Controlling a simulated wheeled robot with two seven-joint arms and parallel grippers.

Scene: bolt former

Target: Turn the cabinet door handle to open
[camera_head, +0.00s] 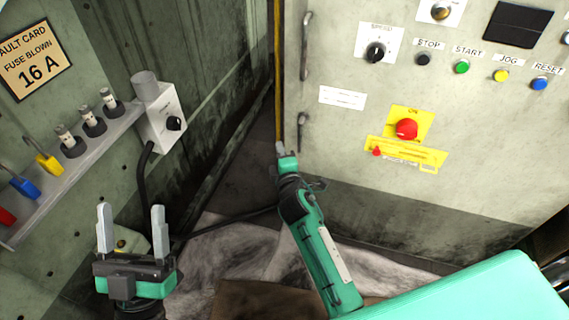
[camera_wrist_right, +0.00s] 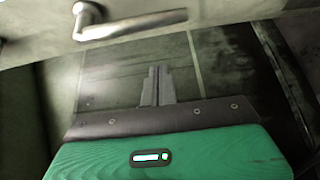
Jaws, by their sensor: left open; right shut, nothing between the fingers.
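The grey cabinet door (camera_head: 345,145) fills the right of the head view. A lever handle (camera_head: 301,130) sits low near its left edge, pointing roughly along that edge. It also shows in the right wrist view as a metal lever (camera_wrist_right: 130,24) on a round base at the top. My right gripper (camera_head: 281,148) is shut and empty, just left of and below the lever, apparently apart from it. In the right wrist view its fingers (camera_wrist_right: 157,72) are together, below the lever. My left gripper (camera_head: 131,208) is open and empty at the lower left, far from the door.
A long pull bar (camera_head: 305,46) is above the lever. The door carries a red emergency button (camera_head: 406,128), a speed knob (camera_head: 376,52) and push buttons. On the left are a fuse shelf (camera_head: 75,170) and a switch box (camera_head: 165,120) with a cable. Crumpled sheeting (camera_head: 235,245) covers the floor.

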